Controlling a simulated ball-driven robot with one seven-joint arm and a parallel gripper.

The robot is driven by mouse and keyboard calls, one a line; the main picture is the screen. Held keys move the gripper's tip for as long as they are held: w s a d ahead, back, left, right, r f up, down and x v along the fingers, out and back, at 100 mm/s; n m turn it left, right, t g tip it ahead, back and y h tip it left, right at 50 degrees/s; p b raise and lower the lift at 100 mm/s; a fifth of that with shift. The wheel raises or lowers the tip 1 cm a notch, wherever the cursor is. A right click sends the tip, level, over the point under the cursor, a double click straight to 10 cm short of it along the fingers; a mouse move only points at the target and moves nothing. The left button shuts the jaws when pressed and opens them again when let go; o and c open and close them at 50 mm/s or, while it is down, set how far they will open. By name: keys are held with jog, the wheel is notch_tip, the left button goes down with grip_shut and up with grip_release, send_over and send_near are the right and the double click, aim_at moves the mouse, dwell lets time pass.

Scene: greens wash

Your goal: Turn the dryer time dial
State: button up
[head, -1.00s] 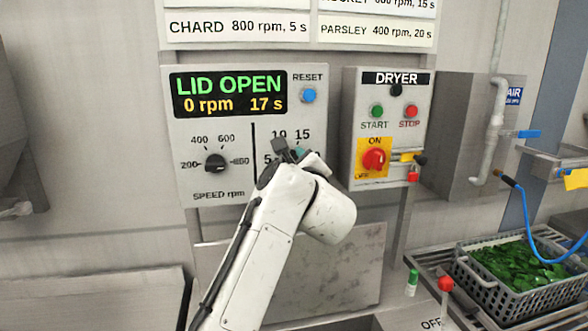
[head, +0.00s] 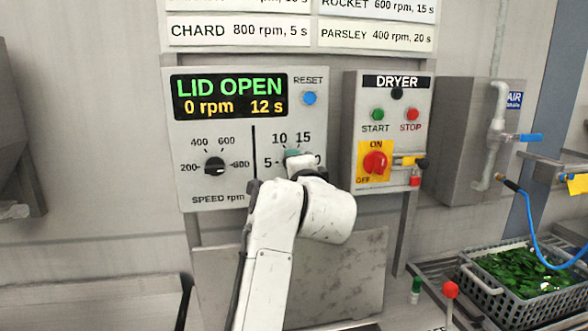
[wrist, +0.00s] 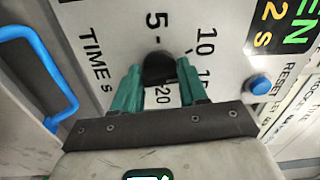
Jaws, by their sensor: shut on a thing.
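The black time dial (wrist: 158,68) shows in the wrist view, ringed by the numbers 5, 10, 15 and 20 with "TIME s" beside it. My gripper (wrist: 160,78) has its green fingers on either side of the dial and is shut on it. In the head view my gripper (head: 292,156) and wrist cover the dial; only the numbers around it show. The display (head: 229,95) on the same panel reads "LID OPEN", 0 rpm and 12 s.
Left on the panel is the speed dial (head: 214,165), and the blue reset button (head: 309,98) is above right. The dryer box (head: 390,130) with start, stop and a red switch stands just right of my arm. A crate of greens (head: 520,285) sits lower right.

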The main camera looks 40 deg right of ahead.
jog(key=shift+f+n+p, duration=0.2)
jog(key=shift+n+p, duration=1.25)
jog(key=shift+n, duration=2.7)
jog(key=shift+f+n+p, duration=0.15)
jog(key=shift+n+p, duration=1.25)
jog(key=shift+n, duration=2.75)
jog(key=shift+d, duration=0.1)
jog(key=o, duration=1.1)
jog(key=shift+r, duration=0.1)
jog(key=shift+c, duration=0.2)
jog(key=b+v, duration=0.2)
jog(key=v, duration=0.9)
